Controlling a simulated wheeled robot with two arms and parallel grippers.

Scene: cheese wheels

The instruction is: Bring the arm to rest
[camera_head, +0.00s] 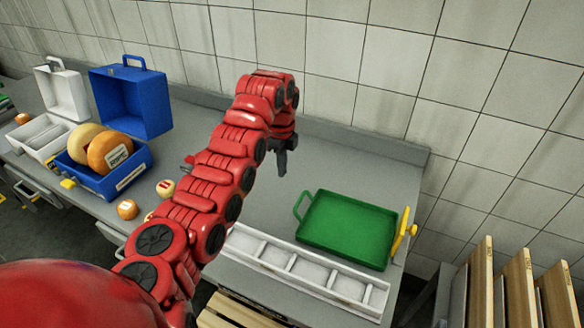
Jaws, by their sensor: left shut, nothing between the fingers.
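My left arm, red and jointed, reaches from the lower left up over the worktop in the head view. My left gripper (282,168) is at its end, pointing down above the grey worktop (330,160) near the back wall. Its fingers are together with nothing between them. My right gripper does not show.
A green tray (347,230) lies on the right of the worktop, behind a white compartmented rack (305,268). An open blue case (132,178) holds cheese wheels (110,150) on the left, beside an open white case (45,135). Wooden boards (518,285) stand at the lower right.

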